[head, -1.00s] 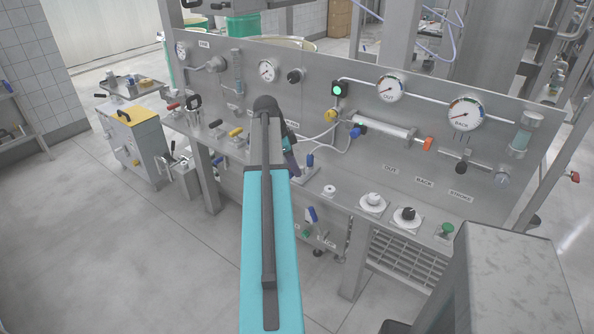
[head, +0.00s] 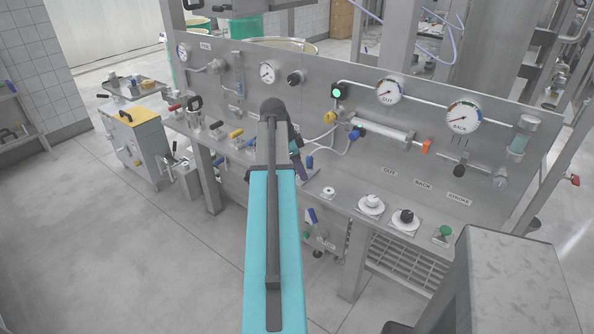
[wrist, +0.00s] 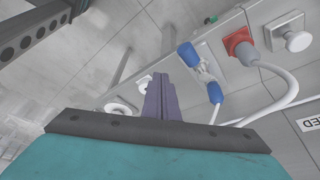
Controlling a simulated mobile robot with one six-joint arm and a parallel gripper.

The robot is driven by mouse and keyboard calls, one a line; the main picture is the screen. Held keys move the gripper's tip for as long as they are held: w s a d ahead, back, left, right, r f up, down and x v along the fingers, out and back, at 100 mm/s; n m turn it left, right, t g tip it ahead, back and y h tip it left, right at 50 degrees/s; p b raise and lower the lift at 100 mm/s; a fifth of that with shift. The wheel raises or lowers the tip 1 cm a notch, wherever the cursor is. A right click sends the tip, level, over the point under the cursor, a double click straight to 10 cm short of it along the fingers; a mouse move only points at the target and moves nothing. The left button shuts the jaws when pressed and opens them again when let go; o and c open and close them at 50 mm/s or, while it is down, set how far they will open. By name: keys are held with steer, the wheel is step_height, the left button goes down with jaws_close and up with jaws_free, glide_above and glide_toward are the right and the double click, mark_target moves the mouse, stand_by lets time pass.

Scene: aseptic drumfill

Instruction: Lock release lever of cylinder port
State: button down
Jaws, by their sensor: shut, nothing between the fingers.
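My gripper (wrist: 160,96) is shut and empty, its purple-grey fingers side by side in the wrist view. In the head view the fingers (head: 301,166) show past my arm, just above the front ledge of the panel. In the wrist view a pale fitting (wrist: 204,66) on a metal plate has a blue handle (wrist: 188,55) at one end and a blue hose connector (wrist: 214,92) at the other. The fingers are beside it, apparently apart. A blue connector (head: 309,161) shows close to the fingers in the head view. I cannot tell which part is the release lever.
A horizontal cylinder (head: 385,133) with an orange end is mounted on the upright panel. A red plug (wrist: 238,42) with a white hose (wrist: 283,92) is near the fitting. The floor at left is open.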

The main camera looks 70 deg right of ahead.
steer(key=d+b+v, duration=0.1)
steer(key=b+v, duration=0.1)
steer(key=v, duration=0.7)
steer(key=shift+d+r+b, duration=0.3)
steer(key=shift+d+r, duration=0.2)
steer(key=shift+d, duration=0.15)
